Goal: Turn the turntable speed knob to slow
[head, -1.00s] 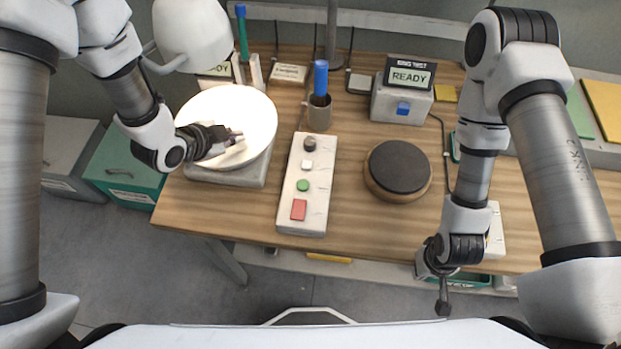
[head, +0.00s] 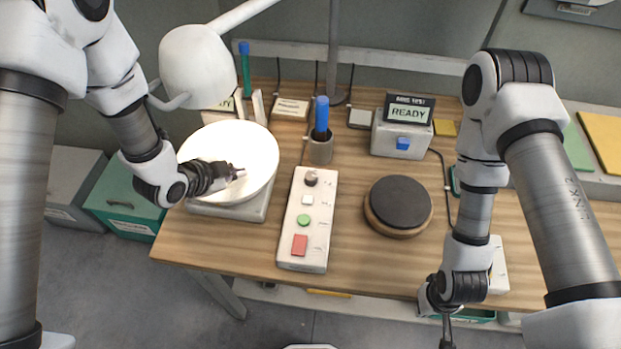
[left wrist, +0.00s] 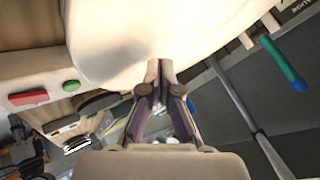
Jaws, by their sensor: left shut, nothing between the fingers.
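The control panel (head: 291,250) is a white box on the table in the head view. The dark knob (head: 311,178) sits at its far end, above a white, a green and a red button. The knob's setting is too small to read. The turntable (head: 398,203) is a dark disc on a wooden base, right of the panel. My left gripper (head: 238,173) is shut and empty, in front of the bright round plate (head: 262,150), left of the knob and apart from it. Its closed fingers (left wrist: 160,72) show in the left wrist view. My right gripper (head: 446,338) hangs low at the table's front edge, partly cut off.
A lamp head (head: 197,65) hangs above the bright plate. A cup with a blue-handled tool (head: 321,115) stands just behind the panel. A grey box with a READY display (head: 403,133) stands at the back. The table between panel and turntable is clear.

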